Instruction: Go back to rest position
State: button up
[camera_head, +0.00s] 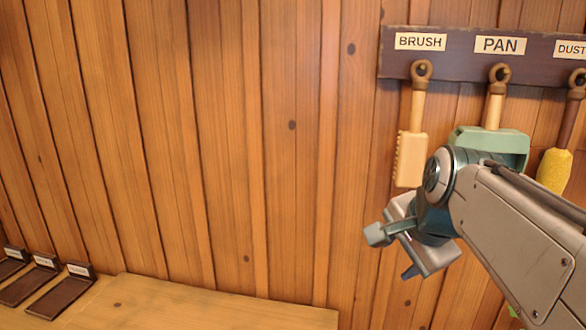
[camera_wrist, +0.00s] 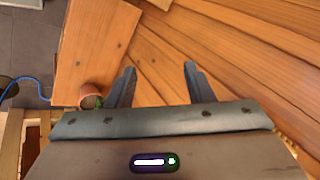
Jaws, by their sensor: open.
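My gripper (camera_head: 391,252) is in front of the wooden wall, below the hanging brush and pan in the head view. In the wrist view its two dark fingers (camera_wrist: 157,80) are spread apart with nothing between them. Part of the gripper is hidden by my own arm in the head view. The arm comes in from the lower right.
A dark rack (camera_head: 460,42) labelled BRUSH, PAN and DUST holds a brush (camera_head: 411,155), a green pan (camera_head: 490,140) and a yellow duster (camera_head: 554,170). Dark labelled stands (camera_head: 62,291) sit at lower left. A potted plant (camera_wrist: 90,92) shows near the gripper's left finger.

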jog(key=s+a+f+n+g, duration=0.2)
jog(key=s+f+n, duration=0.9)
jog(key=f+n, duration=0.2)
jog(key=shift+a+f+n+h, duration=0.3)
jog(key=shift+a+f, duration=0.05)
jog(key=shift+f, duration=0.45)
dwell(1.8)
